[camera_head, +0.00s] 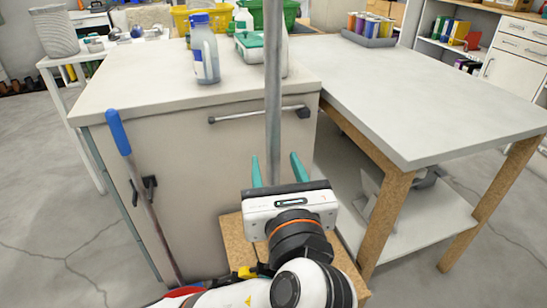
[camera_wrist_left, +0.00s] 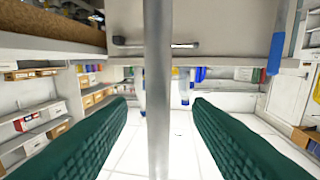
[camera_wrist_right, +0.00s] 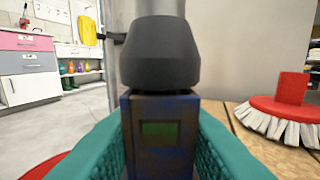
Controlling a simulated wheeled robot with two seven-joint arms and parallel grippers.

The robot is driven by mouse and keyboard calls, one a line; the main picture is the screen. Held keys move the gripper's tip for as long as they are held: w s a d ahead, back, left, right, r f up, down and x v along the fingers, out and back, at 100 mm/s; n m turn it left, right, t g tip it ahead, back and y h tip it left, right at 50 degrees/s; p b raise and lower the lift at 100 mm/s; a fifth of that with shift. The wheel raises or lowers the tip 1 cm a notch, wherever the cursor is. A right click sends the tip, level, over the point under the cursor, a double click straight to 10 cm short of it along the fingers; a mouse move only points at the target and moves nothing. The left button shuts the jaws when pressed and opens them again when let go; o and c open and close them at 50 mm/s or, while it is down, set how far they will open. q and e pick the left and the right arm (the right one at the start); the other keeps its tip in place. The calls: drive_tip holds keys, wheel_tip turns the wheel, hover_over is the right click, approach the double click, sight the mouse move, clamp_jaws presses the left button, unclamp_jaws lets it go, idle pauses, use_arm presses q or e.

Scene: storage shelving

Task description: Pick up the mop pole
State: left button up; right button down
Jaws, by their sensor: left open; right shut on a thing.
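A grey upright pole (camera_head: 273,90), likely the mop pole, stands in front of the cabinet in the head view. My left gripper (camera_head: 277,172) is open, its teal fingers on either side of the pole. In the left wrist view the pole (camera_wrist_left: 158,80) runs between the spread fingers, with a gap on each side. In the right wrist view my right gripper (camera_wrist_right: 160,150) is shut on a dark block (camera_wrist_right: 160,135). A black tapered collar (camera_wrist_right: 155,55) and a grey cylinder rise above the block. I cannot tell whether it joins the pole. The right gripper is not clear in the head view.
A blue-handled tool (camera_head: 118,132) leans in a clip on the cabinet (camera_head: 200,150) side. A red brush head (camera_wrist_right: 280,115) with white bristles lies on a wooden board. A worktable (camera_head: 440,90) stands at right.

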sight(275, 155)
use_arm(q)
drive_tip(key=shift+w+a, duration=0.25)
drive_tip(key=shift+w, duration=1.25)
drive_tip(key=shift+w+a, duration=0.2)
drive_tip(key=shift+w, duration=1.3)
drive_tip(key=shift+r, duration=0.1)
clamp_jaws()
